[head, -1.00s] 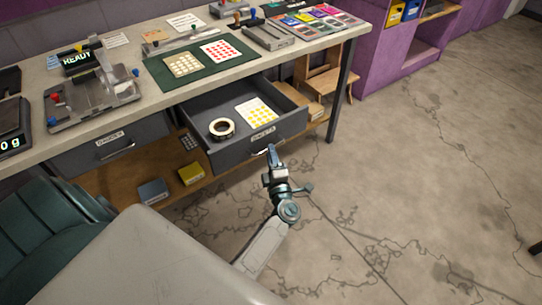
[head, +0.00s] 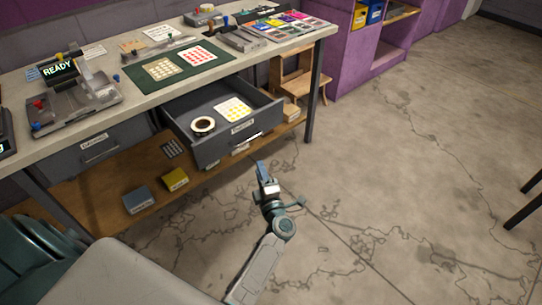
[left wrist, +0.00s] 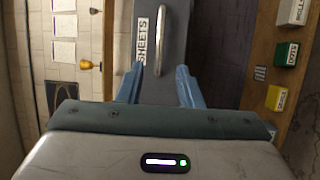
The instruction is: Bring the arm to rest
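My left gripper (head: 262,170) hangs over the floor in front of the open drawer (head: 207,152), apart from its handle (head: 247,138). In the left wrist view the two blue fingers of the left gripper (left wrist: 160,68) are spread with nothing between them. The drawer handle (left wrist: 177,40) stands ahead of the fingertips, beside a label reading SHEETS (left wrist: 142,42). The drawer is pulled out and holds a sheet with yellow dots (head: 233,108) and a roll of tape (head: 203,125). My right gripper is not in view.
The workbench (head: 130,105) carries a READY device (head: 60,72) and a green mat (head: 210,68) with dotted sheets. A lower shelf (head: 100,200) holds a blue box (head: 138,200) and a yellow box (head: 175,179). The floor (head: 400,180) to the right is mostly clear.

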